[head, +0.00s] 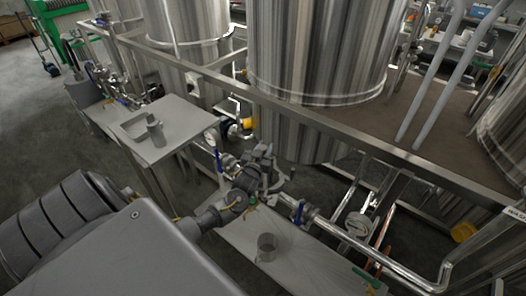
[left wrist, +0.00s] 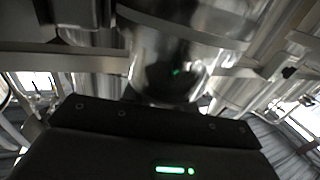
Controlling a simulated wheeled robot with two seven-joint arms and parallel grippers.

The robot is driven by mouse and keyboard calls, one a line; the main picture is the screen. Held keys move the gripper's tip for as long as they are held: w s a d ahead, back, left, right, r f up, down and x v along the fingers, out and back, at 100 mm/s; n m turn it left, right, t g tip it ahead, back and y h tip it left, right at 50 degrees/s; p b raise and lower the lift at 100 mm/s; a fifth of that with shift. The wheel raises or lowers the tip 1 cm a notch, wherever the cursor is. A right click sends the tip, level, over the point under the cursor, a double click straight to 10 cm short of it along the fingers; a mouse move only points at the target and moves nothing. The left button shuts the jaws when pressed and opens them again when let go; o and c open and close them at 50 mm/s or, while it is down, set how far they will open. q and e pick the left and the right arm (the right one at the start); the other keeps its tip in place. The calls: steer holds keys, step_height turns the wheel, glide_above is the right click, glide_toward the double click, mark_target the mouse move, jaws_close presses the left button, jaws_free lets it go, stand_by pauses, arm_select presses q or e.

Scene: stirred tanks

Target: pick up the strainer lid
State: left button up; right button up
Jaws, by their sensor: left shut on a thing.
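My left gripper (head: 270,180) is in the middle of the head view, beside the pipework below the large steel tank. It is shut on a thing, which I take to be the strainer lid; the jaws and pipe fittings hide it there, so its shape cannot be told. In the left wrist view a blurred, shiny round metal body (left wrist: 170,75) stands in front of the dark gripper housing; I cannot tell whether it is the lid or something behind it. My right gripper is not in view.
A steel pipe (head: 340,233) with blue-handled valves runs to the right of my gripper. A metal cup (head: 266,247) stands on a pale low bench (head: 310,262). A frame rail (head: 330,125) crosses above.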

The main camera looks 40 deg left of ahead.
arm_select(q)
jaws_close()
steer(key=shift+r, duration=0.1)
